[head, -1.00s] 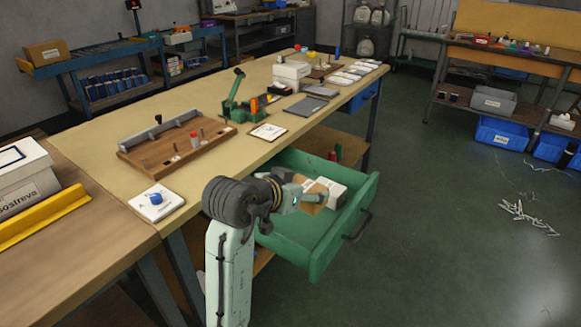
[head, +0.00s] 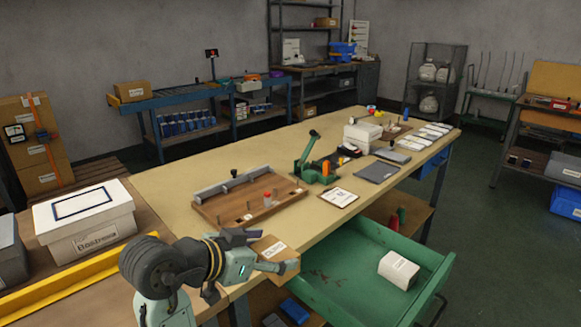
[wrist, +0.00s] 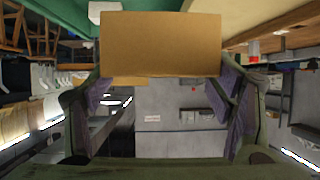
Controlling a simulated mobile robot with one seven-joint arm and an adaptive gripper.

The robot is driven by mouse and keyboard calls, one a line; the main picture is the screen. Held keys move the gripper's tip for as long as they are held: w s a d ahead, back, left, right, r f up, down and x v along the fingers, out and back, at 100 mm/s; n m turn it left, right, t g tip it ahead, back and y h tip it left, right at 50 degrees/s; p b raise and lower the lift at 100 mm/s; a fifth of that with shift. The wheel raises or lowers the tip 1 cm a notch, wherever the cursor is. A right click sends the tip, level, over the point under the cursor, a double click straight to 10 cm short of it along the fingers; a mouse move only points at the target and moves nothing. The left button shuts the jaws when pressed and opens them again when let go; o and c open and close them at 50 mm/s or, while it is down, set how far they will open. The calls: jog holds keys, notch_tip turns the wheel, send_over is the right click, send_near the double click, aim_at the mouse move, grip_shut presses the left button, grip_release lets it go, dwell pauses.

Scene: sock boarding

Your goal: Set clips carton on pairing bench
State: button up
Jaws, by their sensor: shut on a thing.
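A small brown carton with a white label (head: 277,252), which I take for the clips carton, is in my gripper (head: 260,252); the label is too small to read. My gripper is shut on it, with the carton above the near edge of the long tan bench's side. In the wrist view the carton (wrist: 160,42) fills the space between my two fingers (wrist: 165,90). The long tan bench (head: 175,178), likely the pairing bench, lies behind the gripper. My arm hides part of its near left corner.
An open green drawer (head: 340,285) juts out at the right with a white box (head: 398,270) in it. On the bench are a wooden peg board (head: 245,205), a green clamp tool (head: 315,165), a white card (head: 339,197) and a grey pad (head: 376,172). A yellow rail (head: 70,277) is at left.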

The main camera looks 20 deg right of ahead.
jog(key=w+d+p, duration=0.1)
jog(key=w, duration=0.3)
jog(key=w+d+p, duration=0.1)
jog(key=w, duration=0.4)
jog(key=w+d+f+p, duration=0.1)
jog(key=w+d, duration=0.1)
jog(key=w, duration=0.3)
jog(key=shift+w+d+f, duration=0.1)
jog(key=shift+w, duration=0.1)
jog(key=shift+w+f+p, duration=0.2)
jog(key=shift+f+p, duration=0.7)
jog(key=shift+f, duration=0.95)
jog(key=shift+f, duration=0.2)
jog(key=o, duration=1.3)
jog(key=shift+r, duration=0.15)
jog(key=shift+r, duration=0.15)
jog(key=b+v, duration=0.2)
jog(key=v, duration=1)
